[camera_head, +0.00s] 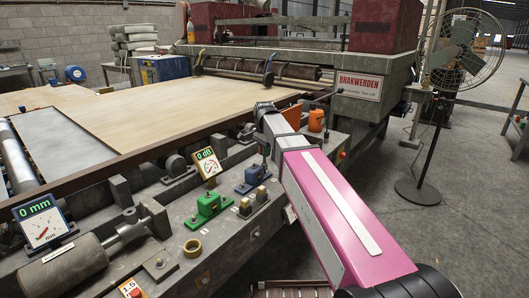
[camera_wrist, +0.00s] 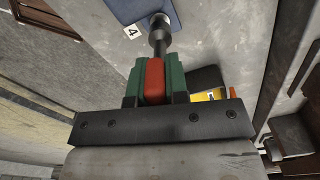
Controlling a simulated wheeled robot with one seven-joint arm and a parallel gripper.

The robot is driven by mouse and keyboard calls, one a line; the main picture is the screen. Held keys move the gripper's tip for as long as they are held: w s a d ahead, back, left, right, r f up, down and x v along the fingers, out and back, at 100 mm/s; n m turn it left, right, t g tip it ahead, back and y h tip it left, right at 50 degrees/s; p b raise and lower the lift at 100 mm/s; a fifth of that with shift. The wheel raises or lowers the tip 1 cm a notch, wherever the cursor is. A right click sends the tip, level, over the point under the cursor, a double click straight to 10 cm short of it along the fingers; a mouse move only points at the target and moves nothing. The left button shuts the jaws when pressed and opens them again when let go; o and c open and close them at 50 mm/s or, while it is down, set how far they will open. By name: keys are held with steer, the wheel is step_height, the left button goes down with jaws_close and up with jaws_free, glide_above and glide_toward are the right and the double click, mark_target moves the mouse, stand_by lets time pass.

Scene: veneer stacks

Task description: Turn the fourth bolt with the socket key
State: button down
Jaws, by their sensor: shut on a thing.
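In the wrist view my gripper (camera_wrist: 154,85) is shut on the red handle of the socket key (camera_wrist: 154,78), between two green fingers. The key's dark shaft and round socket (camera_wrist: 158,24) point away from my gripper, toward a blue plate (camera_wrist: 142,7) and a white tag marked 4 (camera_wrist: 131,32). The socket hides the fourth bolt; I cannot tell whether it is seated on it.
A dial marked 0 mm (camera_head: 41,221) is at left.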

steer(key=shift+f, duration=1.05)
steer(key=shift+m, duration=0.3)
steer(key=m, duration=1.2)
steer(key=shift+m, duration=2.1)
steer(key=shift+n, duration=0.8)
